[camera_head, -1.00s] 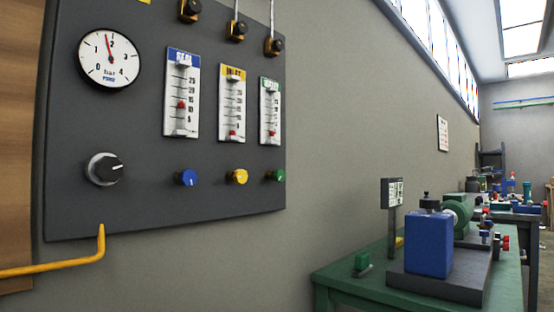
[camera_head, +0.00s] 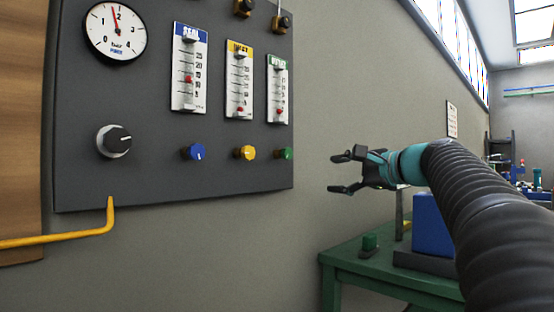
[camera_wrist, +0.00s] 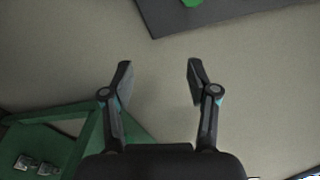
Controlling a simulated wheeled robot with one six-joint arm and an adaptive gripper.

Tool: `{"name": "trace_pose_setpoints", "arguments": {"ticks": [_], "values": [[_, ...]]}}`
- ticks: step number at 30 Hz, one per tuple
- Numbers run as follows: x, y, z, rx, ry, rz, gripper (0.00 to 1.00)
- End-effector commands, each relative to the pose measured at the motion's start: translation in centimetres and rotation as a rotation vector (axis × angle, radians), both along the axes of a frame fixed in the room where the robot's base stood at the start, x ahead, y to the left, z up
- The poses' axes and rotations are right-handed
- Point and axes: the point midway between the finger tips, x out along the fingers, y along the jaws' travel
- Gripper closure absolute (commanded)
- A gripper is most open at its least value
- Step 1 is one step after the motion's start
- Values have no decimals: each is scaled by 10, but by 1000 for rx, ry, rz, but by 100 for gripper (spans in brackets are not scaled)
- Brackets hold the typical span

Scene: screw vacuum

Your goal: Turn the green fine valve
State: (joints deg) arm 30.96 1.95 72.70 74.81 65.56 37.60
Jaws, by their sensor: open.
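The green fine valve (camera_head: 285,154) is a small knob at the lower right of the dark wall panel (camera_head: 220,186), right of the yellow knob (camera_head: 245,153) and the blue knob (camera_head: 194,152). My gripper (camera_head: 338,172) is open and empty, to the right of the panel and slightly lower than the green valve in the head view, apart from it. In the wrist view my gripper (camera_wrist: 160,75) shows its two fingers spread with bare wall between them. A bright green piece (camera_wrist: 191,2), probably the green valve, is cut off at the top edge, on the panel's corner.
Above the knobs are flow gauges (camera_head: 278,90) and a round dial (camera_head: 116,31). A green table (camera_head: 345,256) with a blue block (camera_head: 428,222) stands below my arm.

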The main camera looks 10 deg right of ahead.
Motion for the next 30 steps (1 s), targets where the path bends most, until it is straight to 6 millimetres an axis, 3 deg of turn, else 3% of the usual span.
{"name": "trace_pose_setpoints", "arguments": {"ticks": [1,4,14,30], "values": [[-7,9,26,60,-28,22,41],[-15,19,47,183,-24,63,41],[-5,31,47,253,22,73,41],[73,87,46,250,23,71,41]]}}
